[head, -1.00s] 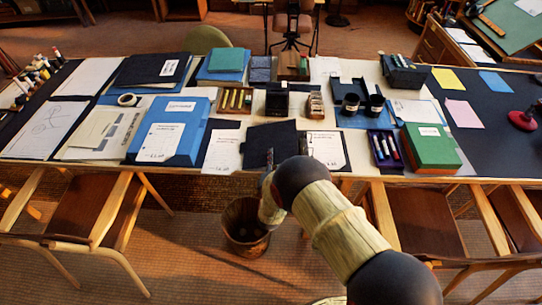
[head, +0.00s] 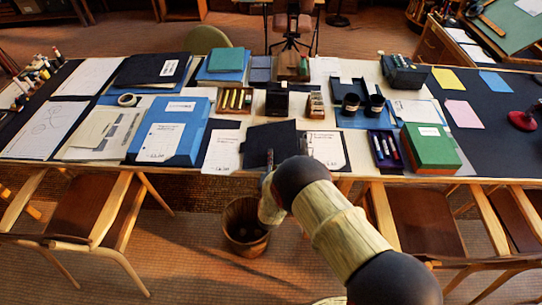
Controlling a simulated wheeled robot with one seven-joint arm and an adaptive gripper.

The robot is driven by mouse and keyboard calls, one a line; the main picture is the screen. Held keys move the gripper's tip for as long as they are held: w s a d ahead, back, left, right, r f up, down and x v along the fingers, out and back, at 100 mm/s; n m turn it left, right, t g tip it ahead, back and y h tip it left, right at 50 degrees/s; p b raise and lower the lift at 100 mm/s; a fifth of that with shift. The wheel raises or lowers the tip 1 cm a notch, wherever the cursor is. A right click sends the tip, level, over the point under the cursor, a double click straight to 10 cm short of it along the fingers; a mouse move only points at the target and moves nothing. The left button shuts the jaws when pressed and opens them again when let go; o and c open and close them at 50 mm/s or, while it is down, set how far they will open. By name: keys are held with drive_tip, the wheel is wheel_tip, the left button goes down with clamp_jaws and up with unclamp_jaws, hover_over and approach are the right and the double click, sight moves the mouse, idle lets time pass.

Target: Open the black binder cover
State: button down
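The black binder lies at the front edge of the long table, and it looks open. Its black cover (head: 262,136) is spread to the left. A white printed page (head: 326,149) with a black border shows on the right. My gripper (head: 269,163) is at the front edge of the cover, seen from behind. A thin dark finger shows against the cover; whether it touches cannot be told. My forearm and wrist hide the rest of the gripper and the lower middle of the binder. Whether the fingers are open or shut is not visible.
A white sheet (head: 221,152) lies just left of the cover, and a blue binder (head: 190,140) is farther left. A pen tray (head: 384,150) and a green box (head: 430,148) stand to the right. A wastebasket (head: 240,224) and wooden chairs (head: 95,215) stand in front.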

sight(271, 147)
drive_tip(key=shift+r, duration=0.1)
drive_tip(key=r+m+p, duration=0.1)
drive_tip(key=r+m, duration=0.2)
drive_tip(key=shift+a, duration=0.2)
wheel_tip(271, 147, up, 2)
drive_tip(key=m, duration=0.2)
drive_tip(key=shift+d+m+p, duration=0.15)
drive_tip(key=shift+m+p, duration=0.15)
drive_tip(key=shift+p, duration=0.05)
drive_tip(key=shift+d+r+m, duration=0.2)
drive_tip(key=shift+r+m, duration=0.4)
drive_tip(key=shift+m, duration=0.05)
drive_tip(key=shift+d+r+m, duration=0.2)
drive_tip(key=shift+r+m, duration=0.35)
drive_tip(key=shift+m, duration=0.1)
drive_tip(key=c, duration=2.3)
unclamp_jaws()
drive_tip(key=shift+c, duration=0.2)
drive_tip(key=shift+o, duration=1.1)
drive_tip(key=shift+s, duration=0.1)
